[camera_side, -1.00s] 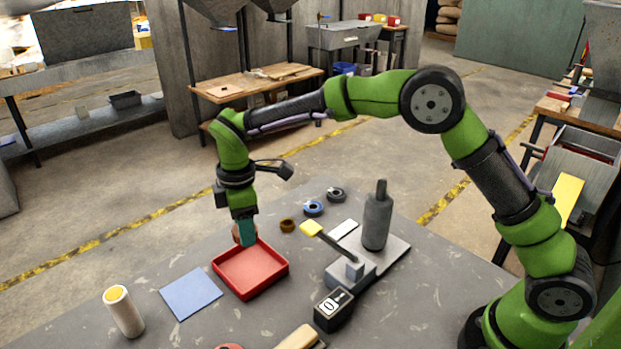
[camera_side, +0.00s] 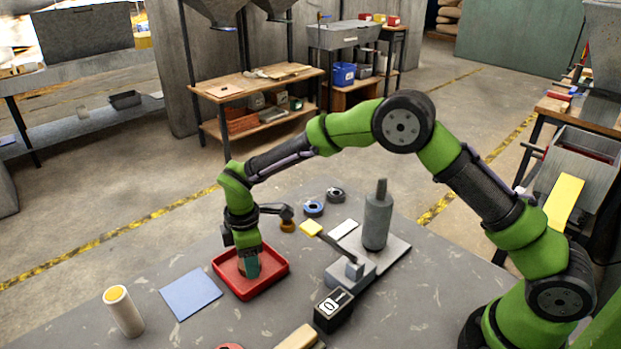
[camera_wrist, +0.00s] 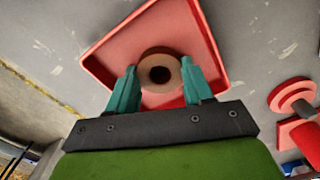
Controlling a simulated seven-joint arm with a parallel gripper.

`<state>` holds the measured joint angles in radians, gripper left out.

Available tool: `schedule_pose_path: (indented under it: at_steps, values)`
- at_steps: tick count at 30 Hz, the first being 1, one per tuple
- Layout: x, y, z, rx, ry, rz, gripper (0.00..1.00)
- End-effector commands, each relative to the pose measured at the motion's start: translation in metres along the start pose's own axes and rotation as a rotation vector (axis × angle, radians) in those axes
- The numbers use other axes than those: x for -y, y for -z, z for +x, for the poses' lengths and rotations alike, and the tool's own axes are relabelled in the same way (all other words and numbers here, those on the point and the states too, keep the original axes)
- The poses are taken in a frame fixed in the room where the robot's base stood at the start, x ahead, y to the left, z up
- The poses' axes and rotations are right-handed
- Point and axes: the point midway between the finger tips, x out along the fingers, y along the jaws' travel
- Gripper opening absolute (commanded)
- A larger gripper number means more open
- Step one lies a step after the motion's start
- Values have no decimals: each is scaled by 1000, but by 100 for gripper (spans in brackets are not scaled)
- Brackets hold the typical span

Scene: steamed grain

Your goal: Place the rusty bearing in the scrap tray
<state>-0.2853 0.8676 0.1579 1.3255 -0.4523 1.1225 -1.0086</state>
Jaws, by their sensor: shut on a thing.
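The rusty bearing (camera_wrist: 160,70) is a brown ring with a dark hole, between my teal fingertips in the wrist view. My gripper (camera_side: 251,274) points down into the red scrap tray (camera_side: 273,268) and is shut on the bearing. In the wrist view my gripper (camera_wrist: 158,76) has one finger on each side of the ring, with the tray (camera_wrist: 215,45) floor behind it. In the side view the fingers mostly hide the bearing. I cannot tell whether the bearing touches the tray floor.
A small brown ring (camera_side: 288,226), a blue-rimmed bearing (camera_side: 314,208) and a dark bearing (camera_side: 336,195) lie behind the tray. A press-like fixture (camera_side: 377,222) and black counter box (camera_side: 333,310) stand right. A blue sheet (camera_side: 190,294) and pale cylinder (camera_side: 123,311) are left.

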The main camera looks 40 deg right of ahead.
Motion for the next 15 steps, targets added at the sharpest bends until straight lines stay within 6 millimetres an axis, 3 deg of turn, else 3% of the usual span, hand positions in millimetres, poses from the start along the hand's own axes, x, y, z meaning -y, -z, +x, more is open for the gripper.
schedule_pose_path:
  at_steps: [4, 5, 9, 15]
  values:
    - [0, 0, 3, 0, 0, 0, 15]
    - [0, 0, 3, 1, 1, 0, 55]
    - [0, 0, 3, 1, 0, 0, 76]
    - [0, 0, 3, 0, 0, 0, 76]
